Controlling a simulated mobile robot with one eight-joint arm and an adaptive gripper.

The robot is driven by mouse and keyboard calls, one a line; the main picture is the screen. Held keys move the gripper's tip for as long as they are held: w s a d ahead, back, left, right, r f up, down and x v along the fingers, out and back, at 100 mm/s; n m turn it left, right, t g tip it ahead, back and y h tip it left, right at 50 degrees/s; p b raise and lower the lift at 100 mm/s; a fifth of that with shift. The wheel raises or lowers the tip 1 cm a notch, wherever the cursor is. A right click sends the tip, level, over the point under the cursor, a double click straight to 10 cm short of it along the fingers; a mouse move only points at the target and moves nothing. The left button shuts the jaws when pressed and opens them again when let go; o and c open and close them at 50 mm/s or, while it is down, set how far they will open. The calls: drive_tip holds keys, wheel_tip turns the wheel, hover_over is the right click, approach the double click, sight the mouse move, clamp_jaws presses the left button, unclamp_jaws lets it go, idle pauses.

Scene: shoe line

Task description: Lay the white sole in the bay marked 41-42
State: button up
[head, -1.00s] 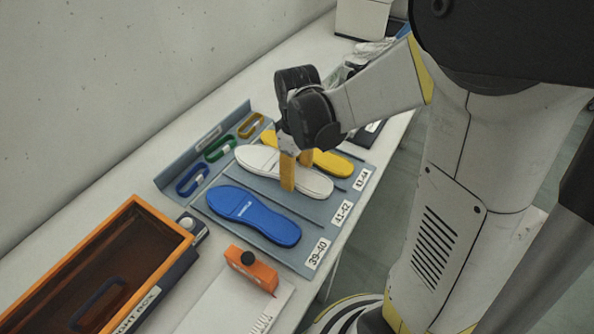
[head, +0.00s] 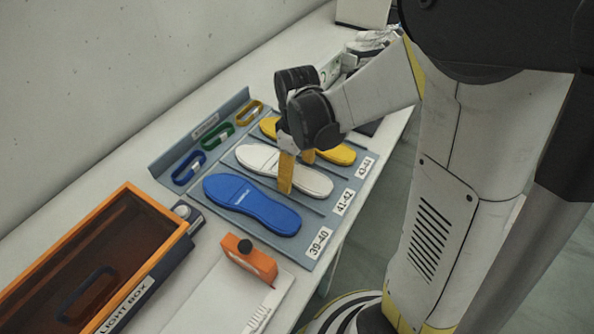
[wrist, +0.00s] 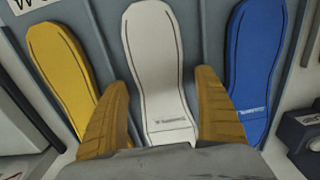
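The white sole (head: 262,159) lies flat in the middle bay of the grey-blue rack, in line with the 41-42 label (head: 343,202). It lies between the blue sole (head: 252,205) and the yellow sole (head: 338,154). My gripper (head: 297,172) is over the white sole, its yellow fingers pointing down. In the wrist view, the fingers of my gripper (wrist: 162,112) stand apart on either side of the white sole (wrist: 154,55), with a gap on each side. The gripper is open. The near finger hides part of the sole in the head view.
The rack (head: 163,162) has blue, green and ochre loops along its back. An orange-rimmed light box (head: 128,188) stands at left, and an orange block (head: 250,261) sits in front. Thin dividers separate the bays, and soles lie close on both sides.

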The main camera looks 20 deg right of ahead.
wheel_tip(320, 180, up, 12)
idle(0.6)
drive_tip(key=s+a+r+m+t, duration=0.1)
drive_tip(key=s+a+m+t, duration=0.1)
drive_tip(key=s+m+t, duration=0.4)
drive_tip(key=s+t, duration=0.1)
drive_tip(key=s, duration=0.2)
drive_tip(key=shift+s+a+r+m, duration=0.15)
drive_tip(key=shift+a+r+m, duration=0.15)
drive_tip(key=shift+r+m, duration=0.1)
drive_tip(key=shift+a, duration=0.1)
idle(0.8)
